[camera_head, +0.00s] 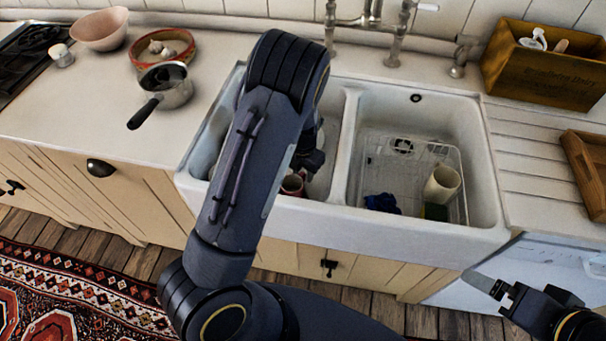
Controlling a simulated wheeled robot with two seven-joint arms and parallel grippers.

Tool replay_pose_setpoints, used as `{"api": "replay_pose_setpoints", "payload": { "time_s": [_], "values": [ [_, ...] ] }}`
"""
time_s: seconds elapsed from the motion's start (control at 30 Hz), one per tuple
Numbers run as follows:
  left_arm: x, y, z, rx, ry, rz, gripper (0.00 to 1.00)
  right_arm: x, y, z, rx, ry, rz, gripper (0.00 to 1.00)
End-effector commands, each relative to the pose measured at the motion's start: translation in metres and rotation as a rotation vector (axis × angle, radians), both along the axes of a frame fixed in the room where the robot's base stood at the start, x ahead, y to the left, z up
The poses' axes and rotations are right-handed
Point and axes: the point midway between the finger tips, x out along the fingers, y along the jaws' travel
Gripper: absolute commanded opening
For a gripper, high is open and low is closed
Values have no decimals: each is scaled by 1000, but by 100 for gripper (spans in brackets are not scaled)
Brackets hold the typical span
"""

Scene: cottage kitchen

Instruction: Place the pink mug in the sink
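The white double sink (345,215) is in the middle of the head view. A reddish-pink mug (292,185) shows low in the left basin, near its front wall; my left arm hides part of it. My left gripper (308,160) is over the left basin, just above and beside the mug. The arm covers most of this gripper, so its fingers and any contact with the mug cannot be made out. My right gripper (497,288) is at the lower right, in front of the counter and away from the sink, with nothing visible in it.
The right basin holds a wire rack (375,165), a cream cup (442,184), a blue cloth (382,202) and a green sponge (435,211). A faucet (368,20) stands behind. A saucepan (168,88), bowls and a wooden box (540,70) are on the counter.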

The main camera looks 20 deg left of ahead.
Motion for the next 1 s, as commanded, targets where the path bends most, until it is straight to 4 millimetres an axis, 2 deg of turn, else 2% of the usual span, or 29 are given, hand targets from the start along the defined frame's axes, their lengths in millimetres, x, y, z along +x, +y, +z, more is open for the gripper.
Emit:
{"api": "replay_pose_setpoints", "payload": {
  "time_s": [0.1,0.3,0.43,0.67,0.77,0.83,1.0],
  "values": [
    [1,-1,28,-1,-5,-2,34,0,0,1,0,0,0,100],
    [0,-1,70,-1,-4,-2,34,0,0,3,0,0,0,100],
    [0,0,90,-1,-4,0,34,0,0,4,0,0,0,100],
    [-8,0,109,-38,-6,-62,34,0,0,5,0,0,0,100],
    [-24,-2,127,-123,-36,-233,34,0,0,5,0,0,0,100],
    [-42,-5,146,-195,-91,-427,34,0,0,5,0,0,0,100],
    [-96,-15,201,-269,-333,-1029,34,0,0,5,0,0,0,100]
  ]
}}
